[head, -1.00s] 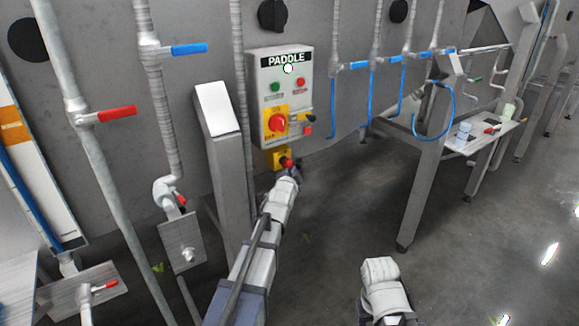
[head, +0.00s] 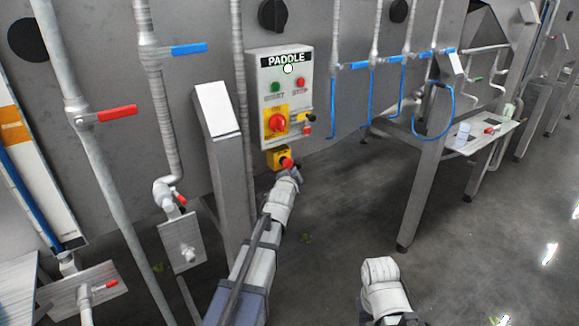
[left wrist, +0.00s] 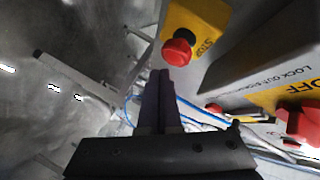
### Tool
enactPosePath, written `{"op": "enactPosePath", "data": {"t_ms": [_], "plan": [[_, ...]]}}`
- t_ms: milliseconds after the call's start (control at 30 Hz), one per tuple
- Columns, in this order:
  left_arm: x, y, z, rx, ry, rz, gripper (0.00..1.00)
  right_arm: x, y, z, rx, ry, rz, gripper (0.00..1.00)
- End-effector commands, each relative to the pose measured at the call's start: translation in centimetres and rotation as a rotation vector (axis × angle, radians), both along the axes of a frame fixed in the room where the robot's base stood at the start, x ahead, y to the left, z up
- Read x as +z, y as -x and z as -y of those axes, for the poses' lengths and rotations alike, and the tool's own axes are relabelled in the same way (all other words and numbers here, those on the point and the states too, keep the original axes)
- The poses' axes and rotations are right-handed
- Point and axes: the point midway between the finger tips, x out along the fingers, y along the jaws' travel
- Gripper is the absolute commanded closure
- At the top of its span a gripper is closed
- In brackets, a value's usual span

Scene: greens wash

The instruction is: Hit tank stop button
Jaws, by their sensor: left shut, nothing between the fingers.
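The tank stop button (head: 287,163) is a red mushroom head on a small yellow box (head: 277,155), below the PADDLE panel. In the left wrist view the red button (left wrist: 177,52) stands out from its yellow box (left wrist: 203,22), marked STOP. My left gripper (left wrist: 160,74) is shut and empty, its fingertips pointing toward the button and just short of it in the picture. Whether they touch it I cannot tell. In the head view my left gripper (head: 291,174) is just below the button.
The grey PADDLE panel (head: 260,75) carries green and red buttons and a red rotary switch (head: 277,123) on yellow. A slanted steel post (head: 222,160) stands left of my left arm. Blue hoses and a steel table (head: 455,145) are to the right. Open floor lies between.

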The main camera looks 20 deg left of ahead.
Motion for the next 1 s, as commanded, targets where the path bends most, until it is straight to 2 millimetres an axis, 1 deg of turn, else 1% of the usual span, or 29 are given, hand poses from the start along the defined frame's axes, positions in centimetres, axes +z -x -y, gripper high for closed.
{"op": "enactPosePath", "data": {"t_ms": [767, 1000], "plan": [[0.01, -0.02, -0.02, 0.000, 0.000, 0.000, 1.00, 0.00, 0.00, 0.00, 0.000, 0.000, 0.000, 0.50], [0.02, -0.45, -0.53, 0.000, 0.001, 0.000, 1.00, 0.02, 0.00, 0.00, 0.000, 0.000, 0.000, 0.50]]}}
